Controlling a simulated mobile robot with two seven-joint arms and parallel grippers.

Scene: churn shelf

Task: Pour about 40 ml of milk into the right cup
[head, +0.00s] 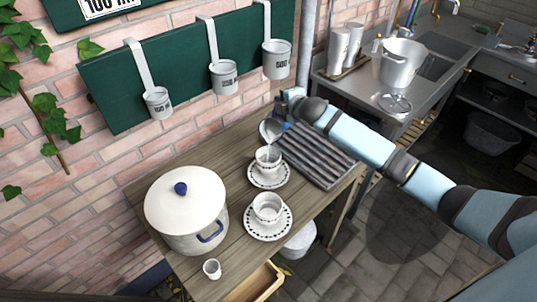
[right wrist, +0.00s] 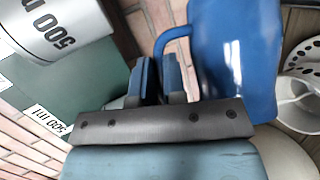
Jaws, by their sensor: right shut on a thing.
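My right gripper (head: 290,108) is shut on the handle of a blue jug (right wrist: 235,50), and the fingers show in the right wrist view (right wrist: 160,82). In the head view the jug (head: 271,131) is tilted above the far white cup (head: 267,158), with a thin white stream seeming to run from its lip into that cup. The far cup stands on a patterned saucer (head: 268,181). A second white cup (head: 268,206) stands on its own saucer (head: 268,235) nearer the camera, apart from the jug. The milk levels are too small to tell. My left gripper is out of view.
A large white lidded pot (head: 186,215) and a tiny white cup (head: 212,269) stand on the wooden table (head: 150,182). A ridged grey tray (head: 318,160) lies right of the cups. Measuring cups (head: 224,77) hang from the green board (head: 120,100) behind.

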